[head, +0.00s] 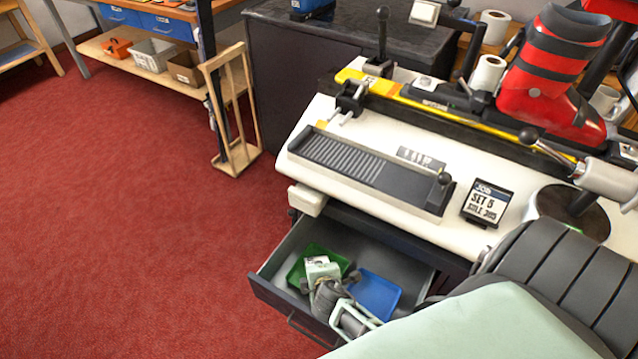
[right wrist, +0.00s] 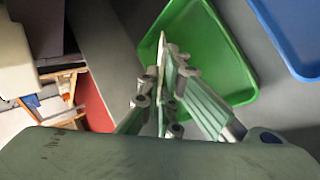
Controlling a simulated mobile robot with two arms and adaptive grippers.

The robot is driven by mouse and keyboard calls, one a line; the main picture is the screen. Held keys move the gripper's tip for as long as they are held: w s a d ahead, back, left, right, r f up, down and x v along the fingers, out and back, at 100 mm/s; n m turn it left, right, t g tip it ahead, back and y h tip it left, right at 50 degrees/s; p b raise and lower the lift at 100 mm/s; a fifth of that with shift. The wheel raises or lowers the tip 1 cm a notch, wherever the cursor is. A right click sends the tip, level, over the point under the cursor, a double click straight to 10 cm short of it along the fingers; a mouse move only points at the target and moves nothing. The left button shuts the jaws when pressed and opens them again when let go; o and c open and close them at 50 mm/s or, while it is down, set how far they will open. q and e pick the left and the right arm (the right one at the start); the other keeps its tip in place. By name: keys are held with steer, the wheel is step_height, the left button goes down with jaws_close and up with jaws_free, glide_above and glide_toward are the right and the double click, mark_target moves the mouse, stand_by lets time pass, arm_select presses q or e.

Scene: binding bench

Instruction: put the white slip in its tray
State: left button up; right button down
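The white slip (head: 317,266), a small pale card with dark print, is at the fingertips of my right gripper (head: 322,282) in the head view. My right gripper reaches down into the open drawer and looks shut on the slip. In the right wrist view the slip (right wrist: 161,50) shows nearly edge-on between the converging fingers. It is over the green tray (head: 340,259); whether it touches the tray cannot be told. The green tray also shows in the right wrist view (right wrist: 190,28). The blue tray (head: 378,296) lies beside it. My left gripper is not in view.
The open grey drawer (head: 288,308) has raised walls around the trays. Above it is the white bench (head: 372,133) with a dark ribbed plate (head: 365,165), a job card (head: 487,203) and a red ski boot (head: 550,75). Red floor (head: 130,230) is clear at left.

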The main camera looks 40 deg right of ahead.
steer(key=c, duration=2.4)
jaws_free()
steer(key=shift+c, duration=0.2)
steer(key=o, duration=0.6)
steer(key=o, duration=0.6)
steer(key=shift+c, duration=0.2)
steer(key=shift+r, duration=0.1)
steer(key=s+a+r+p, duration=0.1)
steer(key=s+r+p, duration=0.2)
steer(key=r+p, duration=0.8)
steer(key=shift+a+r+p, duration=0.2)
steer(key=shift+a+p, duration=0.1)
steer(key=shift+p, duration=0.2)
